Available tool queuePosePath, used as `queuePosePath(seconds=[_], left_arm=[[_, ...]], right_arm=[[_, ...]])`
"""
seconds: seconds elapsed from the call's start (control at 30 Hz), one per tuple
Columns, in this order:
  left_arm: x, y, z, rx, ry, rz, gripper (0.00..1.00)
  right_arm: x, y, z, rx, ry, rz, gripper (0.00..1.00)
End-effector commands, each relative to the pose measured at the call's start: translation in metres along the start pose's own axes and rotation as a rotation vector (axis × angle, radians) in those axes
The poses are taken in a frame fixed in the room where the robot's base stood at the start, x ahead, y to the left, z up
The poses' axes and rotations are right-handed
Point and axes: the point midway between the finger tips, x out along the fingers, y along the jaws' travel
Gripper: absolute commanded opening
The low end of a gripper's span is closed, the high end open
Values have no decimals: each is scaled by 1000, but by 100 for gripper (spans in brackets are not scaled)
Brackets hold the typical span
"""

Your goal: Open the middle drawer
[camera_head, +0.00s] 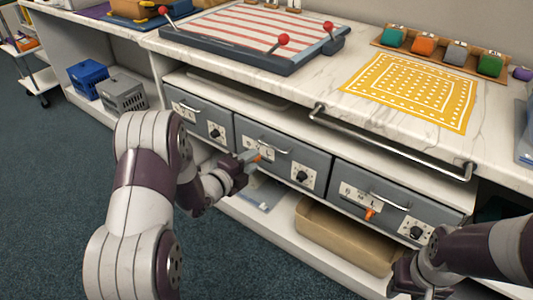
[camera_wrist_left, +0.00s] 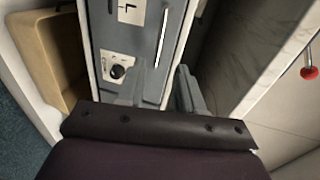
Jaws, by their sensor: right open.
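The grey middle drawer (camera_head: 307,157) is shut, between two similar drawers under the counter. It has a handle (camera_head: 265,150), a label and a black knob (camera_head: 301,176). My left gripper (camera_head: 249,157) is in front of its left part, hiding some of the label and the orange piece there. In the left wrist view, my left gripper's fingers (camera_wrist_left: 160,92) stand apart, with a drawer face (camera_wrist_left: 143,45) and its handle (camera_wrist_left: 163,36) ahead. I cannot tell whether they touch the handle. My right gripper (camera_head: 408,283) is low at the right, open, below the right drawer.
The left drawer (camera_head: 205,118) and right drawer (camera_head: 385,200) are shut. A metal rail (camera_head: 390,145) runs along the counter's front edge. A tan bin (camera_head: 345,238) stands on the shelf below. A striped board with red-knobbed levers (camera_head: 250,35) sits on the counter.

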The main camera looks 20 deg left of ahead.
Motion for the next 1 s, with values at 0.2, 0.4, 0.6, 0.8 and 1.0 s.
queuePosePath(seconds=[0.2,0.4,0.6,0.8,1.0], left_arm=[[58,5,0,0,1,-1,36],[89,2,0,-2,0,1,36],[95,1,0,-4,-2,1,36],[95,1,0,-4,-2,2,17],[95,1,0,-4,-2,2,0]], right_arm=[[20,0,3,0,-1,0,43],[27,0,3,0,-1,0,43],[27,0,3,0,0,0,43],[27,0,3,0,0,0,43],[27,0,3,0,0,0,43]])
